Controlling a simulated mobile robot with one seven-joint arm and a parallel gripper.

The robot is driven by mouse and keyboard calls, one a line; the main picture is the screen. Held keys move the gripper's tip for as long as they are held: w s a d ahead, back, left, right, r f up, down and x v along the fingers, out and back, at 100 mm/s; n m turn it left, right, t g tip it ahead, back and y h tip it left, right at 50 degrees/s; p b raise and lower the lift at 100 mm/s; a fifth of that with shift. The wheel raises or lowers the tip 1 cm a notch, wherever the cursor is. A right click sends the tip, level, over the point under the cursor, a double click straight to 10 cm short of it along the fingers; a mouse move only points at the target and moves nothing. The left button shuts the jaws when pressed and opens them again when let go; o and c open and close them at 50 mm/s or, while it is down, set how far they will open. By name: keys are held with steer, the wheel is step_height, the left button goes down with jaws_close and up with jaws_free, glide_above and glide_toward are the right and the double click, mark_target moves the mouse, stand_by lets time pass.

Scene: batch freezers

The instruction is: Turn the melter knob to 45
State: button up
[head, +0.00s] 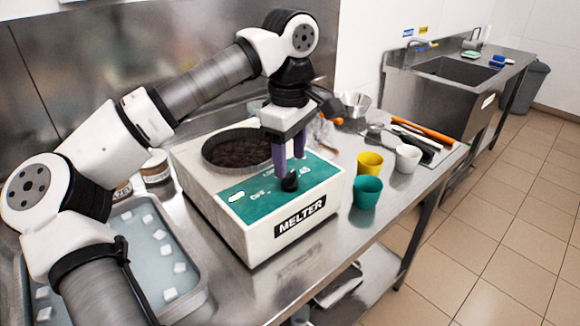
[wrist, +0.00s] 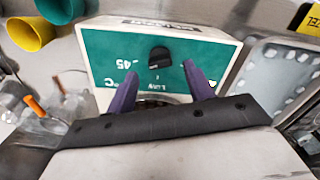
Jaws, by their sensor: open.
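The melter (head: 262,240) is a white box with a green panel and a round pot of dark contents on top. Its black knob (head: 290,182) sits on the green panel; it also shows in the wrist view (wrist: 160,57). Markings including "OFF", "LOW" and "45" are on the panel, with "45" (wrist: 128,63) beside the knob in the wrist view. My gripper (head: 290,158) is open, with purple fingers pointing down just above the knob. In the wrist view the fingers (wrist: 158,78) are on either side of the knob, apart from it.
A yellow cup (head: 370,164), a teal cup (head: 367,193) and a white cup (head: 408,158) stand right of the melter. A metal tray (head: 197,301) holding white cubes in liquid is at left. Utensils lie at the back right. The counter's front edge is close to the melter.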

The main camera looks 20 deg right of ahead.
mark_target(290, 174)
step_height(290, 174, up, 10)
steer(key=shift+r, duration=0.25)
stand_by(0.4)
